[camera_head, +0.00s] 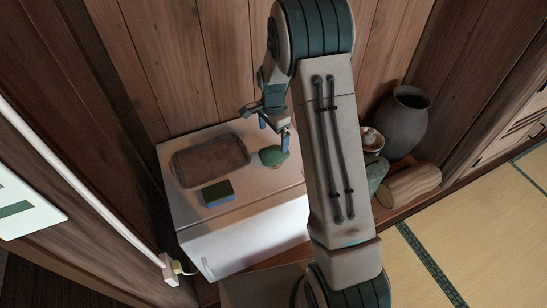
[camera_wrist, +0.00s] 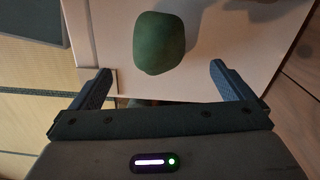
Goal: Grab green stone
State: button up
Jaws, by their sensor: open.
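The green stone (camera_head: 273,156) lies on top of a white cabinet (camera_head: 245,225), near its right back edge. It is a rounded dark green lump in the wrist view (camera_wrist: 164,42), ahead of my fingers and roughly centred between them. My gripper (camera_head: 275,136) is just above the stone in the head view, pointing down. In the wrist view its two fingers (camera_wrist: 158,86) are wide apart with nothing between their tips. I cannot tell the exact height of the fingertips over the cabinet top.
A brown tray (camera_head: 210,160) and a blue and green sponge (camera_head: 217,193) lie on the same top, left of the stone. A wooden wall stands behind. Right of my arm are a dark vase (camera_head: 402,122), a small bowl (camera_head: 371,140) and a log-like object (camera_head: 412,183).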

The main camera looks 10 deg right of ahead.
aim_at(274, 154)
notch_tip(274, 154, down, 11)
jog(key=shift+d+r+b, duration=0.1)
jog(key=shift+b, duration=0.75)
jog(key=c, duration=1.7)
